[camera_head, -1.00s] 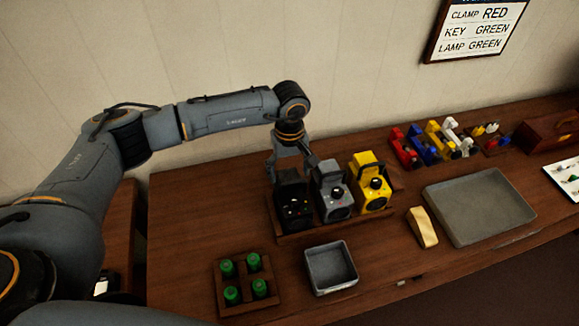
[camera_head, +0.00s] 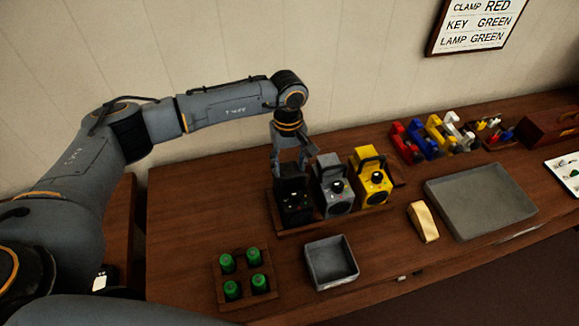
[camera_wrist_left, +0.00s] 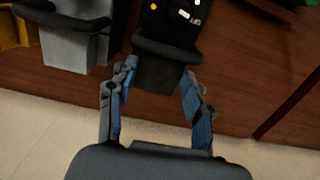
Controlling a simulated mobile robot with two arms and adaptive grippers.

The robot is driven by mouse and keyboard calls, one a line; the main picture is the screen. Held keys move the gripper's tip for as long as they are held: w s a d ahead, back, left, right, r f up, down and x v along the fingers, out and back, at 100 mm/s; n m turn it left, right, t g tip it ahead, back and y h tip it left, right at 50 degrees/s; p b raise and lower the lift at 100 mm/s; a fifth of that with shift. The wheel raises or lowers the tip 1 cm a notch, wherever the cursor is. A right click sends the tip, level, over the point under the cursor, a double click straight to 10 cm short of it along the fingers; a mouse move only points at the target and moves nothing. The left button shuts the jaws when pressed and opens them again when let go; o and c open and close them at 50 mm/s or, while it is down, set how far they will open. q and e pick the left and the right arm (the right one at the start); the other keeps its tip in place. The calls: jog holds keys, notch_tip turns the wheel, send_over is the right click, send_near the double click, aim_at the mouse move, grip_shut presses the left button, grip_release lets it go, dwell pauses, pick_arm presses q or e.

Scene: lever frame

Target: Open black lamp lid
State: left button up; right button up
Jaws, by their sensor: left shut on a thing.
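The black lamp (camera_head: 295,208) stands at the left end of a row in a wooden tray, beside a grey lamp (camera_head: 334,190) and a yellow lamp (camera_head: 372,183). My left gripper (camera_head: 292,168) points down at the black lamp's top from behind. In the left wrist view, the two fingers (camera_wrist_left: 160,72) flank the dark lid part (camera_wrist_left: 158,75) at the black lamp's back, and a dark handle bar (camera_wrist_left: 168,50) crosses just beyond them. My left gripper is shut on this part. The exact finger contact and the lid's hinge are hard to see. My right gripper is not in view.
A grey bin (camera_head: 331,263) and a wooden rack of green cylinders (camera_head: 243,274) stand in front. A large grey tray (camera_head: 480,205), a yellowish block (camera_head: 423,222) and coloured clamps (camera_head: 437,138) are to the right. The grey lamp (camera_wrist_left: 68,45) is close beside the gripper.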

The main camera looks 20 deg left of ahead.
aim_at(288, 167)
pick_arm(q)
jog(key=w+g+h+b, duration=0.1)
jog(key=b, duration=0.3)
jog(key=a+g+h+b, duration=0.1)
jog(key=g+b, duration=0.1)
jog(key=b, duration=0.2)
jog(key=w+g+h+b, duration=0.1)
jog(key=b, duration=0.3)
jog(key=shift+w+a+r, duration=0.15)
jog(key=shift+w+a, duration=0.2)
jog(key=shift+w+a+r+g+h+b, duration=0.2)
jog(key=shift+g+h+b, duration=0.1)
jog(key=shift+g+b, duration=0.45)
jog(key=o, duration=1.2)
jog(key=shift+c, duration=0.2)
notch_tip(288, 167, up, 10)
jog(key=shift+c, duration=0.3)
